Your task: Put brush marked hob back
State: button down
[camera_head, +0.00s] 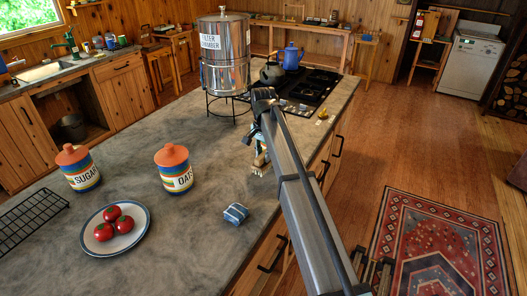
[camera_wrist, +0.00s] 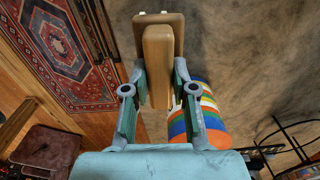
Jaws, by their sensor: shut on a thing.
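My gripper (camera_wrist: 160,76) is shut on a wooden brush (camera_wrist: 158,50) in the wrist view. The brush has a tan block and a wider darker wooden part beyond it. No marking on it can be read. In the camera_head view my gripper (camera_head: 262,150) is over the counter's right side, in front of the hob, and the arm hides most of it and the brush.
The grey counter (camera_head: 140,215) holds SUGAR (camera_head: 78,168) and OATS (camera_head: 174,169) jars, a plate (camera_head: 95,248) of tomatoes, a blue striped block (camera_head: 236,213) and a water filter (camera_head: 224,50). A striped jar (camera_wrist: 205,115) stands close below my gripper in the wrist view.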

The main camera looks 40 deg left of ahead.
jog(key=shift+f+b, duration=1.35)
jog(key=shift+f, duration=3.4)
jog(key=shift+f, duration=0.3)
jog(key=c, duration=0.9)
grip_release()
jog(key=shift+o, duration=0.2)
